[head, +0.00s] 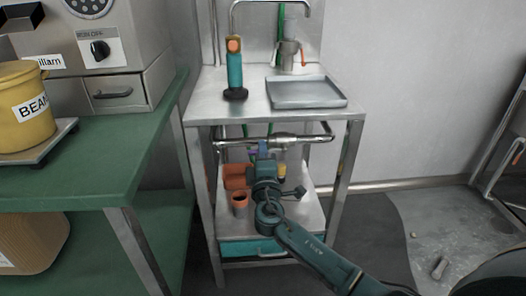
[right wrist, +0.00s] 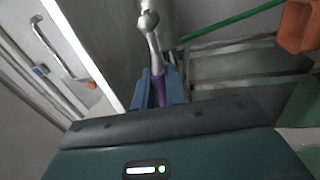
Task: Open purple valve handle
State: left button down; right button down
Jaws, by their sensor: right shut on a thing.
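The purple valve handle (right wrist: 160,92) shows in the right wrist view between the two blue fingers of my right gripper (right wrist: 160,76). The gripper is shut on it. The handle joins a metal valve fitting (right wrist: 149,32) just beyond the fingertips. In the head view my right gripper (head: 263,149) reaches under the steel table to the horizontal metal pipe (head: 300,137). Only a small bit of purple (head: 252,152) shows there, left of the fingers; the gripper hides the rest. My left gripper is in neither view.
The steel table (head: 220,105) holds a metal tray (head: 306,92) and an upright teal-handled tool (head: 235,72). Its lower shelf (head: 303,212) bears orange containers (head: 239,200) close to my right arm. A green counter (head: 110,135) stands at left.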

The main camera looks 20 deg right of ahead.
jog(key=shift+f+n, duration=0.25)
jog(key=shift+n, duration=0.15)
jog(key=c, duration=1.5)
grip_release()
jog(key=shift+s, duration=0.1)
jog(key=p+v, duration=0.1)
jog(key=v, duration=1.2)
jog(key=shift+s, duration=0.1)
